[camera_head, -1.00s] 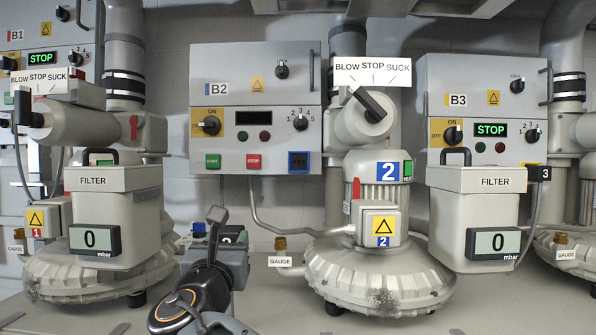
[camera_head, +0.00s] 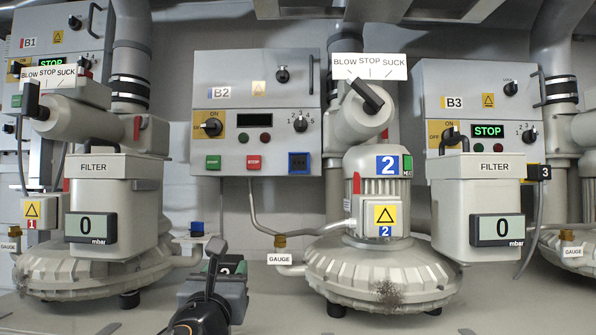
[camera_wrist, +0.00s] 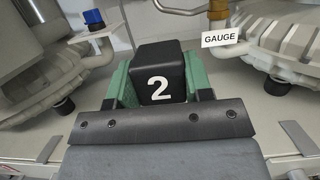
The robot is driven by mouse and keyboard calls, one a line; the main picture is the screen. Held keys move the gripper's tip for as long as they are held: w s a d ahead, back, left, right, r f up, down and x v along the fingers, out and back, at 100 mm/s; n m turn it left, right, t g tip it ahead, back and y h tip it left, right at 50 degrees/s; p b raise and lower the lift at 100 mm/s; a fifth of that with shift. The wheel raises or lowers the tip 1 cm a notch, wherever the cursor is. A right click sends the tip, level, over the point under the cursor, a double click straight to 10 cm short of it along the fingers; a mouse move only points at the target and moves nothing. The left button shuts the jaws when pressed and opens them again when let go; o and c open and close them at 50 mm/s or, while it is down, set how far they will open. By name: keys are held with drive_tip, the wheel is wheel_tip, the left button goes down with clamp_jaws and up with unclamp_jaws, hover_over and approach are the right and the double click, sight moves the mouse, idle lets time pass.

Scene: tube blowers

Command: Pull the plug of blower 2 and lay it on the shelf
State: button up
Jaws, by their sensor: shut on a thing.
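Blower 2 (camera_head: 375,270) stands at the middle right in the head view, with a blue 2 label on its motor. Its panel B2 (camera_head: 258,125) is on the wall behind, with a dark display and a blue-framed black socket (camera_head: 298,163) at its lower right. My gripper (camera_wrist: 160,95) is shut on the black plug (camera_wrist: 158,68) marked 2, which sits between its green finger pads in the wrist view. In the head view the plug (camera_head: 226,265) is held low in front of the panel, left of blower 2. It looks apart from the socket.
The grey shelf surface (camera_head: 290,305) is bare in front of blower 2. Blower 1's filter (camera_head: 92,195) with a mbar display stands left, and another filter (camera_head: 478,195) stands right. A GAUGE fitting (camera_head: 280,250) juts out just right of my gripper.

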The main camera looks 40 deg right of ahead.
drive_tip(key=shift+f+b, duration=2.9)
drive_tip(key=shift+f, duration=0.5)
drive_tip(key=shift+f+b, duration=2)
drive_tip(key=shift+b, duration=0.05)
drive_tip(key=o, duration=1.2)
drive_tip(key=shift+a, duration=0.1)
drive_tip(key=r+v, duration=0.2)
drive_tip(key=v, duration=1.9)
drive_tip(key=shift+s+a+p, duration=0.25)
drive_tip(key=shift+s+p, duration=0.1)
drive_tip(key=shift+s, duration=0.1)
